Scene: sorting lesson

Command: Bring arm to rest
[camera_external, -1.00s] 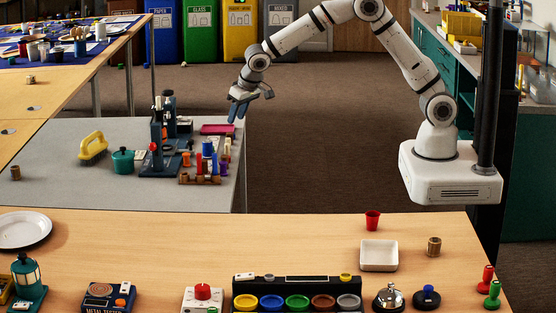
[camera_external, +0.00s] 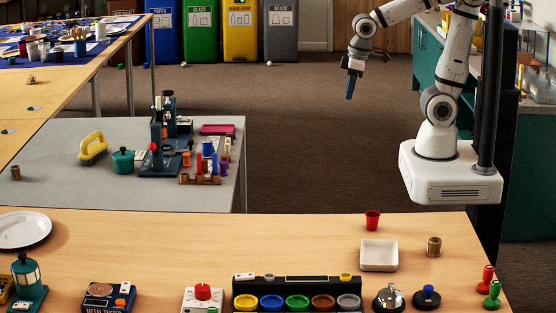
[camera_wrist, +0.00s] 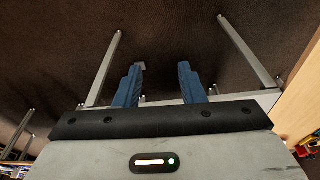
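My gripper (camera_external: 350,84) hangs in free air over the brown floor, to the right of the grey table, with its fingers pointing down in the external view. In the wrist view my gripper (camera_wrist: 158,82) has two blue fingers standing apart with nothing between them. My arm rises from its white base at the right and bends over toward the left.
The grey table (camera_external: 75,190) bears a yellow-handled brush (camera_external: 92,147), a teal pot (camera_external: 123,161) and a rack of spools. The floor (camera_external: 300,150) below my gripper is clear.

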